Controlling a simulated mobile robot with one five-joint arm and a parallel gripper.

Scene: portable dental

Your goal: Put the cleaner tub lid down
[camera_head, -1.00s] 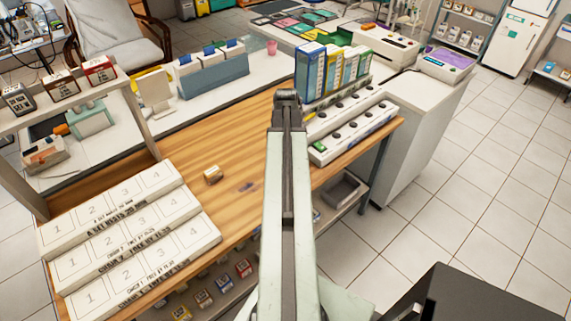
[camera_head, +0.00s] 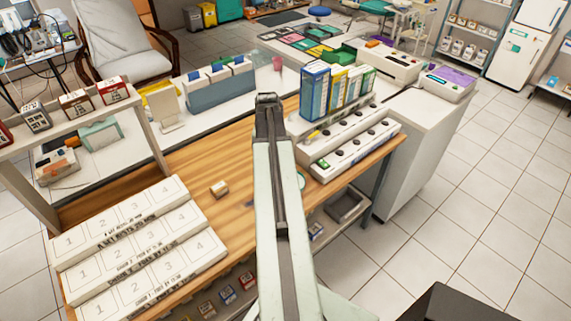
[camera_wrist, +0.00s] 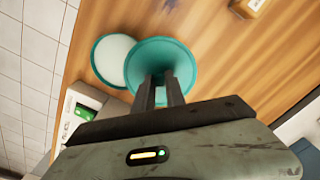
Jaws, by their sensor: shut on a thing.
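The cleaner tub lid (camera_wrist: 182,58) is a round teal disc in the wrist view, and my gripper (camera_wrist: 161,88) is shut on it near its middle. Beside it on the left is a round pale thing with a teal rim (camera_wrist: 108,62), which looks like the open cleaner tub. The lid overlaps the tub's right edge in this view; whether they touch I cannot tell. In the head view my arm hides the lid and fingertips. A bit of teal rim (camera_head: 301,181) shows just right of my arm, over the wooden bench.
The wooden bench (camera_head: 236,165) has bare room left of my arm. A small brown-and-white block (camera_head: 219,189) lies there, and numbered white trays (camera_head: 125,250) fill the front left. A white rack with black knobs (camera_head: 350,152) and upright boxes (camera_head: 335,90) stand right of my arm.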

